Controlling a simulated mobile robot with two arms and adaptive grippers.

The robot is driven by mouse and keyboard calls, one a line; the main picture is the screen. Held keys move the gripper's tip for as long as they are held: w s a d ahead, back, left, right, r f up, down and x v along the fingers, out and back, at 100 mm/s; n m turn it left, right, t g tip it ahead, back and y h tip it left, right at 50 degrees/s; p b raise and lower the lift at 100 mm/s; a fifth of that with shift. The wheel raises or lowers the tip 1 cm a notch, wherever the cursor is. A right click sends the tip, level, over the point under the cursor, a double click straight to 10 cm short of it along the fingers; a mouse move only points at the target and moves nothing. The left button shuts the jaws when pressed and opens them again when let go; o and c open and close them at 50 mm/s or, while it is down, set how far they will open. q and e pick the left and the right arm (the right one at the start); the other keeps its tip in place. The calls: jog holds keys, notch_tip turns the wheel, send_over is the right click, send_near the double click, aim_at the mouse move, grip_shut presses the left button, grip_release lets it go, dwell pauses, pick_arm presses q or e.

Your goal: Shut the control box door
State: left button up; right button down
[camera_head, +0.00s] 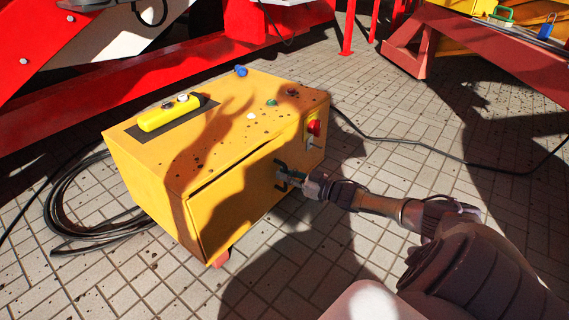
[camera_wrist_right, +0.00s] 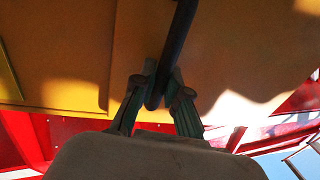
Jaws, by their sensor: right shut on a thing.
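The yellow control box (camera_head: 215,115) stands on the paving in the head view. Its door (camera_head: 228,208) is the yellow panel on the front side. A dark gap runs along the door's top edge, and the door looks nearly flush with the box. My right gripper (camera_head: 285,177) is at the right part of the door. In the right wrist view, its two fingers (camera_wrist_right: 162,82) are shut on a dark bar-shaped handle (camera_wrist_right: 182,30) in front of the yellow panel. The fingers partly hide the handle in the head view. My left gripper is not in view.
A yellow pendant (camera_head: 160,117) lies on the box top. A red knob (camera_head: 314,127) sits on the right side. Coiled black cable (camera_head: 62,205) lies left of the box, and another cable (camera_head: 440,152) runs right. Red machinery (camera_head: 120,80) stands behind.

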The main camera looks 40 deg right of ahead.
jog(key=shift+w+d+r, duration=0.2)
jog(key=shift+r, duration=0.05)
jog(key=c, duration=1.6)
grip_release()
jog(key=o, duration=0.4)
jog(key=shift+w+a+f, duration=0.2)
jog(key=shift+w+a, duration=0.05)
jog(key=shift+s, duration=0.1)
jog(key=shift+s+d+f, duration=0.1)
jog(key=shift+s+d, duration=0.1)
jog(key=shift+s, duration=0.3)
jog(key=v, duration=1)
jog(key=shift+s+d, duration=0.15)
jog(key=shift+s, duration=0.25)
